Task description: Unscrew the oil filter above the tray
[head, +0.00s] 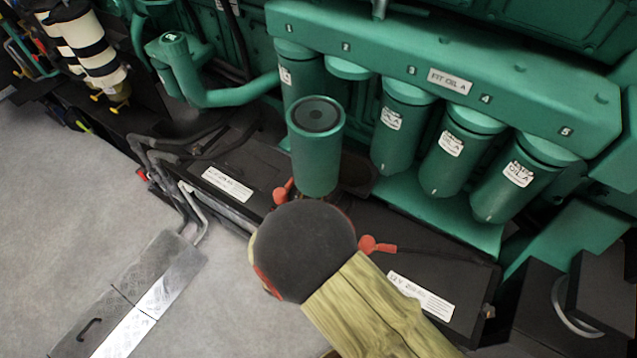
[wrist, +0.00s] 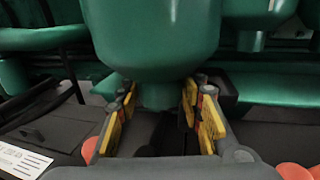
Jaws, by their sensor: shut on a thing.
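A green oil filter (head: 316,155) stands upright in front of the filter row, apart from the header. Its top face with a dark ring and centre hole shows. Mount 2 (head: 348,68) on the green header (head: 440,75) is bare, with no filter under it. My gripper (wrist: 160,105) is shut on the narrow lower end of the filter, which also shows in the wrist view (wrist: 152,40). Yellow pads sit on either side of it. In the head view my wrist hides most of the fingers. A dark tray-like recess (head: 362,180) lies behind the held filter, partly hidden.
Filters hang at mount 1 (head: 297,75), 3 (head: 400,130), 4 (head: 455,155) and 5 (head: 515,185). A black labelled box (head: 455,275) lies below, near my wrist. Green pipework (head: 225,95) is at the left. Grey floor (head: 70,200) is open at the lower left, beside a metal plate (head: 130,300).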

